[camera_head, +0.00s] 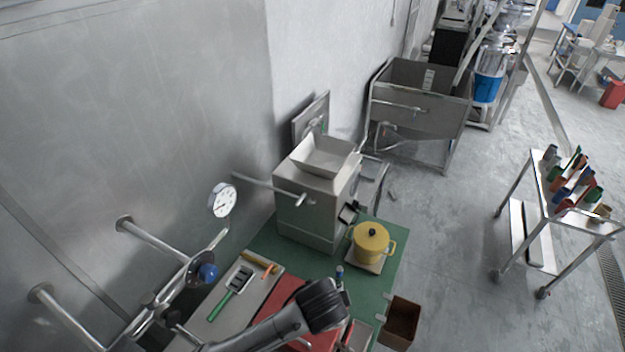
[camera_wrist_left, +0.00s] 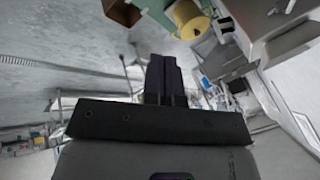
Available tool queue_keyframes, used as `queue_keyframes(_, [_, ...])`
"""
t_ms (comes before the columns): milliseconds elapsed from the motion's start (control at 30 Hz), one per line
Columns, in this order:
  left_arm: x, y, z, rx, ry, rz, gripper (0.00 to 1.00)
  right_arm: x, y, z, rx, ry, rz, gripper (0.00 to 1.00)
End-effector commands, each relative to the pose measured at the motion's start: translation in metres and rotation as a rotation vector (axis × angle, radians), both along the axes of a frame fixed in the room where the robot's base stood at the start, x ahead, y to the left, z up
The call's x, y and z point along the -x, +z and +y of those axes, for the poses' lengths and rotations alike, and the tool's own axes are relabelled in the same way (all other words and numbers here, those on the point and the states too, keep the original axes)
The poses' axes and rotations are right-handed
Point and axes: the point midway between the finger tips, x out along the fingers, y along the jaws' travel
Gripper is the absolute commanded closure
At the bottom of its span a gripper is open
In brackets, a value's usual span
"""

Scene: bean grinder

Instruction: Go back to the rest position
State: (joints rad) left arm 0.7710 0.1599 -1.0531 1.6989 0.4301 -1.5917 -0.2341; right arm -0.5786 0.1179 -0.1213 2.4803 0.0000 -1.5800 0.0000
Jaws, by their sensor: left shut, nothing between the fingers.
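My left gripper (camera_wrist_left: 165,78) shows in the left wrist view with its two dark fingers together and nothing between them. It is in the air, apart from the table things at the top of that view. In the head view my left arm reaches in from the bottom over the green table (camera_head: 262,244); its fingers cannot be made out there. The bean grinder (camera_head: 310,210), a grey metal box with an open hopper, stands at the table's back. My right gripper is in neither view.
A yellow pot (camera_head: 370,244) stands right of the grinder; it also shows in the left wrist view (camera_wrist_left: 188,18). A brown bin (camera_head: 400,322) is beside the table. A green-handled tool (camera_head: 232,291) lies on a tray. A cart (camera_head: 543,218) stands right, with open floor between.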

Motion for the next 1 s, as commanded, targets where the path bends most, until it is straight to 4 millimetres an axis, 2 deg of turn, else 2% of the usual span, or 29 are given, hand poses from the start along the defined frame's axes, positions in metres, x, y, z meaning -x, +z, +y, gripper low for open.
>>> queue_keyframes(33, [-0.004, 0.022, -0.001, 0.051, 0.031, -0.047, 1.00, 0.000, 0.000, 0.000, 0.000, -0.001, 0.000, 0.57])
queue_keyframes(200, [-0.007, 0.093, 0.011, 0.274, 0.186, -0.194, 1.00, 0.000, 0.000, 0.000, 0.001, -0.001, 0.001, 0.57])
queue_keyframes(300, [0.001, 0.120, 0.035, 0.419, 0.302, -0.253, 1.00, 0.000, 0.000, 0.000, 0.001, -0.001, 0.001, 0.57])
queue_keyframes(433, [0.017, 0.131, 0.080, 0.550, 0.456, -0.296, 1.00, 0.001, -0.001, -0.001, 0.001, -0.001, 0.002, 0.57])
queue_keyframes(567, [0.043, 0.117, 0.132, 0.613, 0.611, -0.308, 1.00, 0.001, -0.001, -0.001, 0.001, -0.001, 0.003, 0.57])
queue_keyframes(667, [0.070, 0.092, 0.172, 0.624, 0.735, -0.287, 1.00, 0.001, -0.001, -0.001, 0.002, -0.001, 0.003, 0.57])
queue_keyframes(800, [0.116, 0.047, 0.217, 0.592, 0.886, -0.211, 1.00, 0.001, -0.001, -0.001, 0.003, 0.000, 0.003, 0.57])
queue_keyframes(900, [0.153, 0.009, 0.239, 0.539, 0.973, -0.130, 1.00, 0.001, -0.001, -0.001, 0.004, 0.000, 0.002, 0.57])
queue_keyframes(1000, [0.190, -0.028, 0.253, 0.473, 1.039, -0.035, 1.00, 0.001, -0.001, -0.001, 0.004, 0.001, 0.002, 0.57])
